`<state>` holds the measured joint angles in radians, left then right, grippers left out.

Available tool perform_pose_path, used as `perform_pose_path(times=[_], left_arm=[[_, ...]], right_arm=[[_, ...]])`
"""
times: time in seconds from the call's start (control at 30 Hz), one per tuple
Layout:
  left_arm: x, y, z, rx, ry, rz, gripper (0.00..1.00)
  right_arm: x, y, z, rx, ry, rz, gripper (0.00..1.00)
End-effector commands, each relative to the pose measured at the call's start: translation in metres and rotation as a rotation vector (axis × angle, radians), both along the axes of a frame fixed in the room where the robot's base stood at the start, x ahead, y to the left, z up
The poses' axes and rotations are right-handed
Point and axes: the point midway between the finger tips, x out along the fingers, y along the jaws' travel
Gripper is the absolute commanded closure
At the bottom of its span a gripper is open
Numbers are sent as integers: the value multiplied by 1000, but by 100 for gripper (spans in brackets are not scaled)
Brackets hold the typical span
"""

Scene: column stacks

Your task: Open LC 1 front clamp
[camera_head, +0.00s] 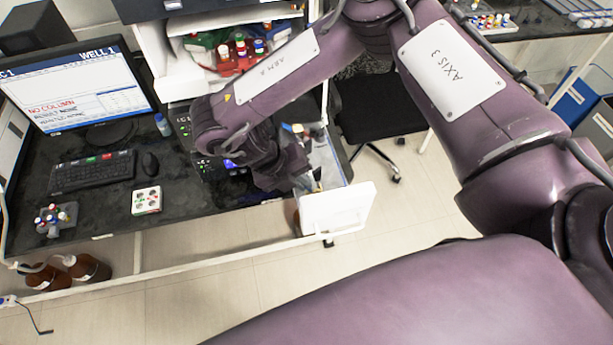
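The LC 1 instrument stack (178,125) stands on the dark bench behind the monitor's right side, with small lit labels on its dark front. A white door or drawer front (338,208) stands out from it at the right. My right arm, purple, reaches across from the right, and its gripper (306,182) is at the compartment behind this white front. The fingers are small and partly hidden by the wrist, so their opening cannot be told. The front clamp is not clearly visible; my wrist covers much of that area. My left gripper is not in view.
A monitor (75,85) reading "NO COLUMN", a keyboard (92,172) and a vial tray (146,200) are on the bench at left. Brown bottles (88,267) are below the bench edge. A black chair (378,105) is behind.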

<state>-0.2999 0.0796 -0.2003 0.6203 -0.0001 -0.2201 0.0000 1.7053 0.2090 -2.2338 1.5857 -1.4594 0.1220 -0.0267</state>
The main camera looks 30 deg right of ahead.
Motion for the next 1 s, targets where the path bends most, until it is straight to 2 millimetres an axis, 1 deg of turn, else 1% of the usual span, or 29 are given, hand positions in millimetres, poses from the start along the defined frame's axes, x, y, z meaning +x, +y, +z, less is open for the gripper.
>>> perform_pose_path(times=[0.1,0.4,0.63,1.0], left_arm=[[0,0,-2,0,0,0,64],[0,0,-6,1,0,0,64],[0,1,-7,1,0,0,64],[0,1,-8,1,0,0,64]], right_arm=[[3,6,-3,-84,14,5,100],[4,12,-9,-219,48,2,100],[3,14,-11,-264,63,1,100],[3,14,-11,-271,69,-1,100]])
